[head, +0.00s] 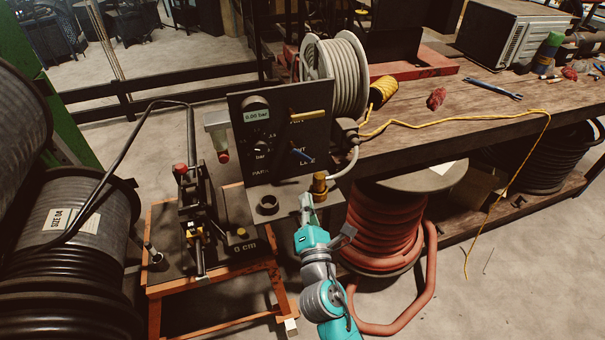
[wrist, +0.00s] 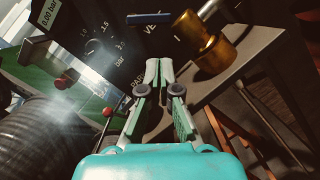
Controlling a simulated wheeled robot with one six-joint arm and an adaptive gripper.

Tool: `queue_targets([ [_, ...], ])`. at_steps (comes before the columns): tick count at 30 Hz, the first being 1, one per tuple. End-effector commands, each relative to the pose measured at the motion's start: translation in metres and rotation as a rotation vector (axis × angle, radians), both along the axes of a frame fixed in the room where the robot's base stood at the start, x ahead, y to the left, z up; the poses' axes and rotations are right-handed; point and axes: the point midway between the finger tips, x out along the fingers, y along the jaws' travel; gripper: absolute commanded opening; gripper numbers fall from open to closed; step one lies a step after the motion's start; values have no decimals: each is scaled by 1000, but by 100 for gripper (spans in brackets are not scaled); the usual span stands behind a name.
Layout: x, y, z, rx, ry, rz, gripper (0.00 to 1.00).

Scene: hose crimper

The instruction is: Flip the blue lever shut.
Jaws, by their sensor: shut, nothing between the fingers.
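The blue lever (head: 301,155) is a short bar on the front of a dark control panel (head: 283,128). In the head view it slants down to the right, below a longer yellow lever (head: 310,115). In the wrist view the blue lever (wrist: 149,18) shows near the top edge, beyond my fingertips. My gripper (head: 306,197) is below the blue lever in the head view and apart from it. In the wrist view my gripper (wrist: 159,65) has its fingers together with nothing between them. The fingertips point toward the panel.
A brass fitting (head: 319,185) stands on the panel's base ledge close to my gripper; it also shows in the wrist view (wrist: 205,42). A black ring (head: 268,205) is at the left of the ledge. A red hose reel (head: 385,230) stands to the right, under the wooden bench (head: 450,125).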

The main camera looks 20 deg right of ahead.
Motion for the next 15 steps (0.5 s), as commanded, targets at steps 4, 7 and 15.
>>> queue_targets([
  [4, 2, 0, 0, 1, 0, 0, 0],
  [7, 8, -1, 2, 2, 0, 0, 0],
  [15, 48, -9, 9, 2, -2, -1, 0],
])
